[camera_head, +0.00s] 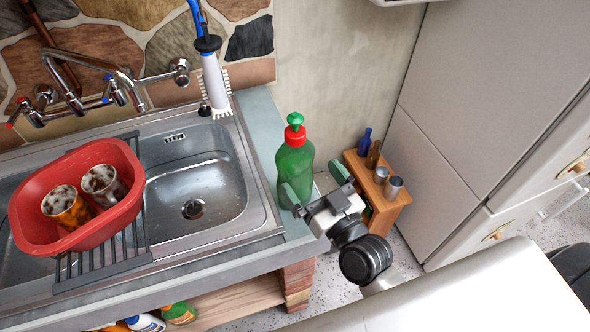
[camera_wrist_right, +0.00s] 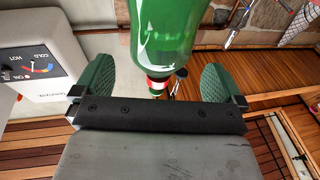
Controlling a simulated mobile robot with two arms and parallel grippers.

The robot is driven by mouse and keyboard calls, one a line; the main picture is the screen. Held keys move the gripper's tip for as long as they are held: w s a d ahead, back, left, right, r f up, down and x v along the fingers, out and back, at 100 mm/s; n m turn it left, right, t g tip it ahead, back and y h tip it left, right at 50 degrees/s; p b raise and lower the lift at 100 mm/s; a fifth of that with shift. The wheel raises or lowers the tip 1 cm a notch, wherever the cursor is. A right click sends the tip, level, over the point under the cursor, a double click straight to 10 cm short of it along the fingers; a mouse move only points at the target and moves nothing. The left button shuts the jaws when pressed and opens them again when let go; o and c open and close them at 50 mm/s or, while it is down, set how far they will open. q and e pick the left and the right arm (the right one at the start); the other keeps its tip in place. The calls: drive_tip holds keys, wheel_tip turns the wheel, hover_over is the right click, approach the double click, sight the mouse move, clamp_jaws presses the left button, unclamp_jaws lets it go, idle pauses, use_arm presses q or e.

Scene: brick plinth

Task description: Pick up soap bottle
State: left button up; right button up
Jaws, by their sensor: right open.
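The green soap bottle (camera_head: 295,166) with a red collar and green pump top stands upright on the counter strip right of the sink. In the right wrist view the bottle (camera_wrist_right: 178,38) appears inverted, its body in the gap between the two finger pads or just beyond them. My right gripper (camera_head: 314,184) is open, with green pads, close to the bottle's lower right side. In the wrist view my right gripper (camera_wrist_right: 160,85) shows a wide gap, with a pad on either side of the bottle and no clear contact. My left gripper is not in view.
A steel sink (camera_head: 197,187) lies left of the bottle. A red basin (camera_head: 120,215) with two glasses sits on the drying rack (camera_head: 100,260). A white brush (camera_head: 214,85) stands behind the sink. A small wooden shelf (camera_head: 392,212) with bottles stands on the right.

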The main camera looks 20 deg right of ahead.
sight(302, 168)
drive_tip(key=shift+w+a+r, duration=0.1)
drive_tip(key=shift+w, duration=0.4)
drive_tip(key=p+x, duration=0.2)
drive_tip(key=x, duration=0.3)
drive_tip(key=shift+a, duration=0.15)
drive_tip(key=shift+w+f, duration=0.2)
drive_tip(key=shift+s, duration=0.1)
drive_tip(key=shift+c, duration=0.5)
drive_tip(key=c, duration=1.2)
drive_tip(key=shift+c, duration=0.9)
drive_tip(key=shift+r, duration=0.2)
